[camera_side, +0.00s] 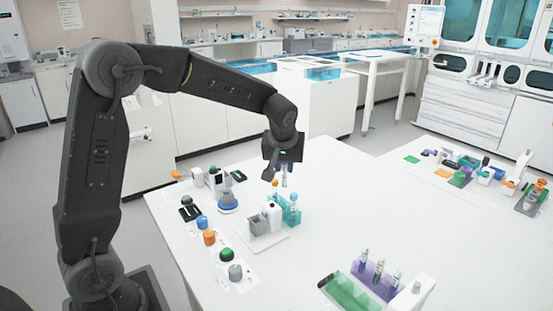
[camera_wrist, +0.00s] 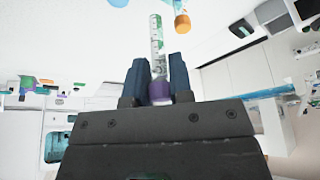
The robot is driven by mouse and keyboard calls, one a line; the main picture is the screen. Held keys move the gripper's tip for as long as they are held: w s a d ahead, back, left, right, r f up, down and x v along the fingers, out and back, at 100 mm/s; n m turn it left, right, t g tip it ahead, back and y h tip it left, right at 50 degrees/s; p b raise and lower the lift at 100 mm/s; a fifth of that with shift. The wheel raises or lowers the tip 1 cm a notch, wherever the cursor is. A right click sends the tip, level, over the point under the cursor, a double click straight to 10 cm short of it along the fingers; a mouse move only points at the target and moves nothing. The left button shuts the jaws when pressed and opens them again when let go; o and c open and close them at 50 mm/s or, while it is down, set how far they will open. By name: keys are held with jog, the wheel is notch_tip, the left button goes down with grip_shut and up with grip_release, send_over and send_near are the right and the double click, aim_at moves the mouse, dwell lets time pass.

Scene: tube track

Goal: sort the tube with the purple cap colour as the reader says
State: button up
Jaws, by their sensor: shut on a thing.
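My gripper (camera_side: 284,163) is shut on the purple-capped tube (camera_wrist: 156,40), which hangs above the white bench. The purple cap (camera_wrist: 160,90) sits between the two blue fingers (camera_wrist: 159,72) in the wrist view, and the clear body with a green-and-white label points away from the gripper. In the side view the tube (camera_side: 284,180) is small and its cap is hidden by the gripper. Below it is a teal rack (camera_side: 287,214) with orange-capped tubes (camera_side: 293,198). A white and grey device (camera_side: 264,225), perhaps the reader, stands beside the rack; no reading is legible.
A purple rack (camera_side: 377,285) with several tubes and a green tray (camera_side: 350,296) stand at the front of the bench. Coloured buttons, including an orange one (camera_side: 209,238), line the left side. Another table (camera_side: 420,185) holds assorted items.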

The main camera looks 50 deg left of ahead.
aim_at(284, 177)
jog(key=shift+f, duration=2)
jog(key=shift+f, duration=0.6)
jog(key=shift+f, duration=0.25)
jog(key=shift+r, duration=0.2)
jog(key=shift+r, duration=0.6)
jog(key=shift+f, duration=0.75)
dwell(0.8)
jog(key=shift+r, duration=0.75)
jog(key=shift+f, duration=0.85)
dwell(0.6)
jog(key=shift+r, duration=0.2)
